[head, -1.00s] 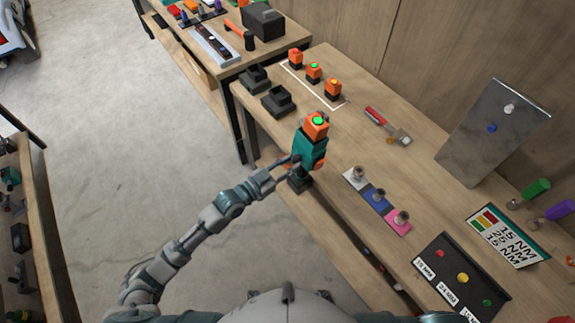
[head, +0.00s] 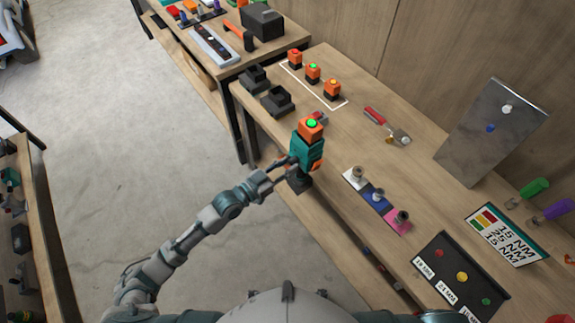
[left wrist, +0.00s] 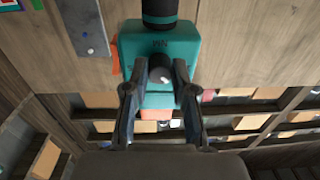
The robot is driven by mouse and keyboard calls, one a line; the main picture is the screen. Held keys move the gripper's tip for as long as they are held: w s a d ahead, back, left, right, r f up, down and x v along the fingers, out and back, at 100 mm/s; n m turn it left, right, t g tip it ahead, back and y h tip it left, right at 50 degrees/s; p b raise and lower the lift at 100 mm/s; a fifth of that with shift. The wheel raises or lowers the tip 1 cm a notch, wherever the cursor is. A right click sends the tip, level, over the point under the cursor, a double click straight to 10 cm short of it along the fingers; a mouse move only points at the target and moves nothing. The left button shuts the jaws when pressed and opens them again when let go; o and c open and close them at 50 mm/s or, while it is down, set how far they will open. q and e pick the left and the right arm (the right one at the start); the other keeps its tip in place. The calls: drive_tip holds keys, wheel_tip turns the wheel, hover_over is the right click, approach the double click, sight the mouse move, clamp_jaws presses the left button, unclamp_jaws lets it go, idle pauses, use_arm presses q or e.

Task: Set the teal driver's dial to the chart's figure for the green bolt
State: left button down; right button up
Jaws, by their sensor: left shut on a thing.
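The teal driver (head: 303,152) is in my left gripper (head: 289,169), above the bench's front edge. Its orange battery with a green dot (head: 311,126) is uppermost. I cannot read a dial setting. The chart (head: 508,237) has red, yellow and green swatches; its figures look like 15, 25 and 15 NM. The green bolt (head: 486,302) is on a black panel (head: 430,268). My right gripper is out of view.
Several orange batteries (head: 313,72) stand in a white outline near two black holders (head: 277,101). Sockets stand on a white, blue and pink strip (head: 376,196). A red-handled tool (head: 375,116) and a grey metal plate (head: 492,133) are behind. Bare wood lies between.

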use_arm(q)
drive_tip(key=c, duration=1.1)
unclamp_jaws()
drive_tip(key=shift+a, duration=0.25)
drive_tip(key=shift+o, duration=0.9)
drive_tip(key=shift+a, duration=0.3)
drive_tip(key=w+a+v, duration=0.1)
drive_tip(key=v, duration=1.2)
wheel_tip(320, 180, down, 8)
drive_tip(key=s+a+t+h+p, duration=0.1)
drive_tip(key=a+t+h+p, duration=0.1)
drive_tip(key=h+p, duration=0.15)
drive_tip(key=s+r+p+x, duration=0.1)
drive_tip(key=p+x, duration=0.1)
drive_tip(key=x, duration=1.5)
drive_tip(key=shift+d+h, duration=0.3)
drive_tip(key=shift+h, duration=0.15)
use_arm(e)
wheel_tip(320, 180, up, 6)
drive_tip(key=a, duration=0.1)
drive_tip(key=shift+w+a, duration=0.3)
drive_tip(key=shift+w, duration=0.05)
